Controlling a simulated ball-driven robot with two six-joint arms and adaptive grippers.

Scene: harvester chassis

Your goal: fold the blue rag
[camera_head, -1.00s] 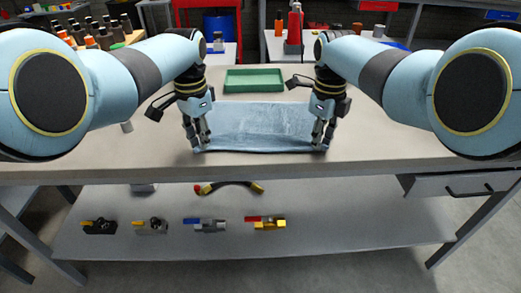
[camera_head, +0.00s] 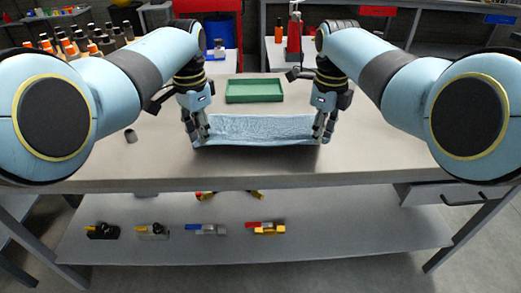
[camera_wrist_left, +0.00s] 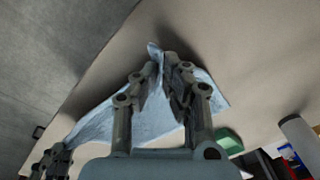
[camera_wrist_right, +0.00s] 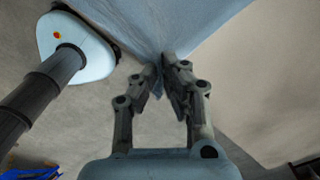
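The blue rag (camera_head: 262,128) is stretched between my two grippers on the workbench, in front of a green tray. Its near edge runs from one gripper to the other and looks lifted. My left gripper (camera_head: 197,140) is shut on the rag's near left corner; a bit of cloth pokes out between the fingertips in the left wrist view (camera_wrist_left: 160,75). My right gripper (camera_head: 323,136) is shut on the near right corner, also in the right wrist view (camera_wrist_right: 162,75). How the cloth lies underneath is hidden.
The green tray (camera_head: 254,91) stands just behind the rag. The bench is clear to the right. Tools lie on the lower shelf (camera_head: 340,240).

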